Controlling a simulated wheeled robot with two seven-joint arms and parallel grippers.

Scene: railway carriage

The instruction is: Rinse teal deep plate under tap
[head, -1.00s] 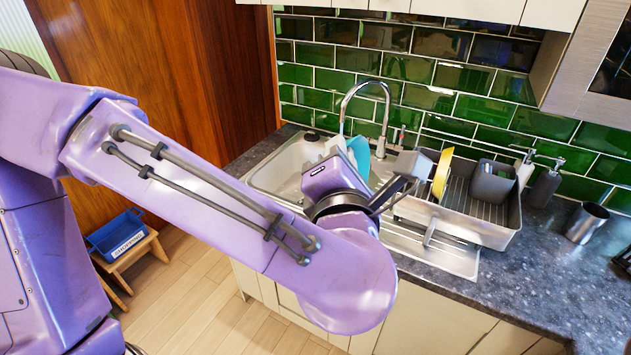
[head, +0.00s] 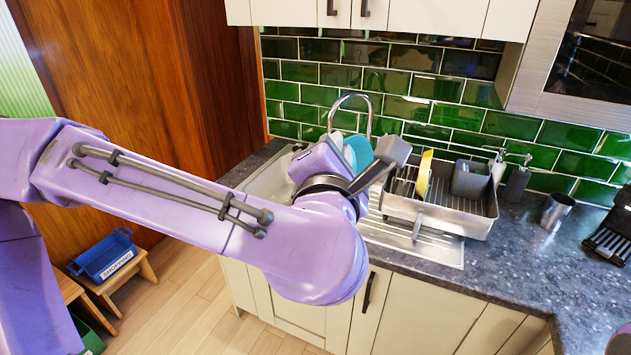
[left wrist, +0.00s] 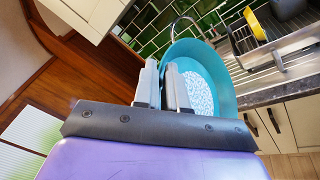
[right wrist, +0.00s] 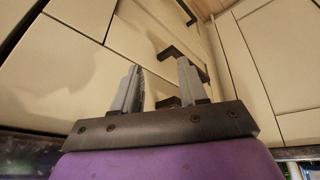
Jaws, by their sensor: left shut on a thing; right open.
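My left gripper (left wrist: 164,84) is shut on the rim of the teal deep plate (left wrist: 225,72), which has a pale patterned centre. In the head view the plate (head: 358,150) is tilted up over the sink, close to the tap, and is partly hidden by my left wrist. The chrome tap (head: 369,112) arches behind it; its curve also shows beyond the plate in the left wrist view (left wrist: 174,25). I cannot tell whether water runs. My right gripper (right wrist: 158,76) is open and empty in front of cream panels, and is out of the head view.
The steel sink (head: 268,183) is partly covered by my left arm. A dish rack (head: 455,219) with a yellow plate (head: 424,174) and dark dishes stands right of it. A metal cup (head: 557,211) is on the counter. A blue crate (head: 103,257) sits on a wooden stool at left.

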